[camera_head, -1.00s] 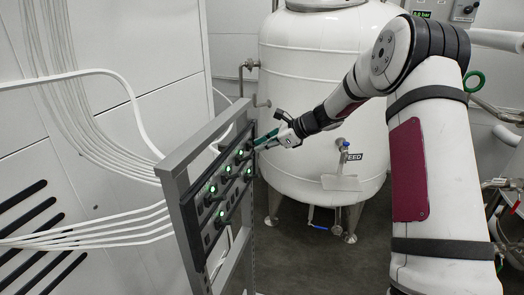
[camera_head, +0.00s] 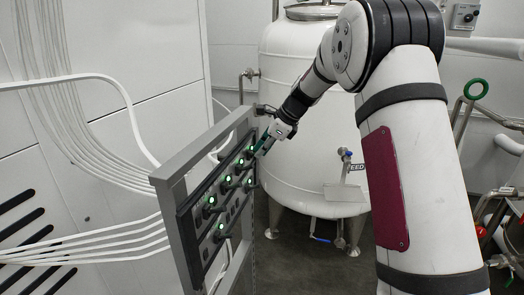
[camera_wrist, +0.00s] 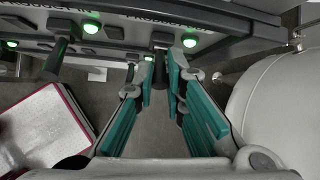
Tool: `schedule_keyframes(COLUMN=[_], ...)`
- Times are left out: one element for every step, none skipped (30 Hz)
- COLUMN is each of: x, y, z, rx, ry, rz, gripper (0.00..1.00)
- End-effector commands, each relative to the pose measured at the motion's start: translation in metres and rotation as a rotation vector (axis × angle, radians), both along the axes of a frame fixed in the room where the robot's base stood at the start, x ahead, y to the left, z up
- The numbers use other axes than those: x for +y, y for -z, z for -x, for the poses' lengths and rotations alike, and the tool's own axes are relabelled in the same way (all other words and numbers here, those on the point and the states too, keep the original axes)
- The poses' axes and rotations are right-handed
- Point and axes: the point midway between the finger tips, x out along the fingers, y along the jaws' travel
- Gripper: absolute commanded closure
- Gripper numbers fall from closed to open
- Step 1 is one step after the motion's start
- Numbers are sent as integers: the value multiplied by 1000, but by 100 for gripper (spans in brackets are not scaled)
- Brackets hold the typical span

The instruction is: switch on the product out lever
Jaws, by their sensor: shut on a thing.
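The lever panel (camera_head: 215,205) is a dark board on a grey frame, with black levers and several lit green lamps. My gripper (camera_head: 263,146) is at its far upper end in the head view. In the wrist view my gripper (camera_wrist: 160,70) has its teal fingers close together around a black lever (camera_wrist: 160,40), below a label that begins "PRODUCT" and is partly cut off. I take this lever as the product out lever. The fingers hide much of its end. A lit green lamp (camera_wrist: 190,41) is just right of it.
Another black lever (camera_wrist: 57,55) stands to the left in the wrist view, with a lit lamp (camera_wrist: 91,26) beside it. A white tank (camera_head: 300,120) is behind the panel. White cables (camera_head: 90,230) run at the left. Pipes and valves (camera_head: 490,215) are at the right.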

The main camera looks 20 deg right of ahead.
Motion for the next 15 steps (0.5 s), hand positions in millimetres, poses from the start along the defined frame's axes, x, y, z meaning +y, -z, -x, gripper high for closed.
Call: schedule_keyframes(x=[-1, -1, -1, -1, -1, -1, -1, -1, -1, -1, -1, 0, 0, 0, 0], y=[1, 1, 1, 1, 1, 1, 1, 1, 1, 1, 1, 1, 1, 1, 1], z=[0, 0, 0, 0, 0, 0, 0, 0, 0, 0, 0, 0, 0, 0, 0], rx=[1, 1, 1, 1, 1, 1, 1, 1, 1, 1, 0, 0, 0, 0, 0], ry=[2, 2, 0, 0, 0, 0, 0, 0, 0, 0, 0, 0, 0, 0, 0], rz=[2, 2, 2, 2, 2, 1, 1, 1, 1, 1, 0, 0, 0, 0, 0], gripper=[100, 100, 100, 100, 100, 84, 77, 71, 68, 68, 68, 68, 68, 68, 68])
